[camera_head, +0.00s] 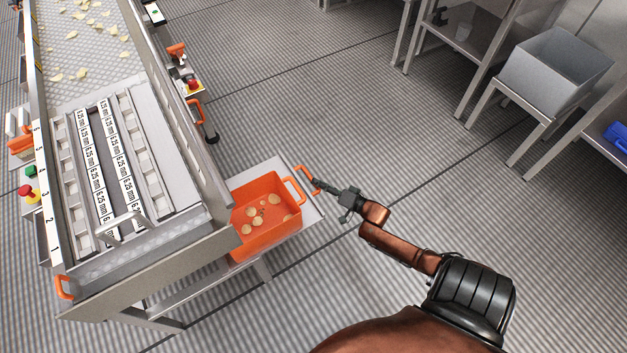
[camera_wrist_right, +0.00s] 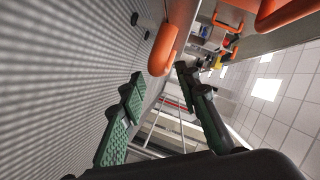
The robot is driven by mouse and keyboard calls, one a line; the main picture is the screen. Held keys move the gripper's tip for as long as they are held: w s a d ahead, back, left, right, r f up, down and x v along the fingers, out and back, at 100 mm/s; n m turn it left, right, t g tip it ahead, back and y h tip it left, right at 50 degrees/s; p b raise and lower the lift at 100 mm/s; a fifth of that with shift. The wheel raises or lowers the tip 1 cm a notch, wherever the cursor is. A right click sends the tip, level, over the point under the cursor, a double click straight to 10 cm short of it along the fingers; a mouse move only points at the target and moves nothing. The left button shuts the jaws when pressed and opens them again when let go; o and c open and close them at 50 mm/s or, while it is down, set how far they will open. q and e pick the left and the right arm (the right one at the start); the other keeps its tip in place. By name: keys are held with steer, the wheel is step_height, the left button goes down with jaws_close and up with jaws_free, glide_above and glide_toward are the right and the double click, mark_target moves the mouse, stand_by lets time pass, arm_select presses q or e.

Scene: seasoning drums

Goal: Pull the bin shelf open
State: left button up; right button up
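The bin shelf (camera_head: 312,212) is a flat grey metal plate jutting out from the right side of the sorting machine, with an orange handle (camera_head: 307,180) on its outer edge. An orange bin (camera_head: 262,247) with several round chips in it stands on the shelf. My right gripper (camera_head: 316,185) is at the shelf's handle. In the right wrist view its two green-padded fingers (camera_wrist_right: 160,78) are spread apart, and the orange handle (camera_wrist_right: 172,42) is at the gap between the tips. Whether they touch it I cannot tell. My left gripper is not in view.
The machine (camera_head: 130,225) with its slotted trays fills the left side. A grey crate (camera_head: 556,70) sits on a metal stand at the upper right, and a blue bin (camera_head: 617,136) shows at the right edge. The ribbed floor (camera_head: 330,100) between is clear.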

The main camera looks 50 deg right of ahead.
steer(key=v, duration=0.7)
stand_by(0.4)
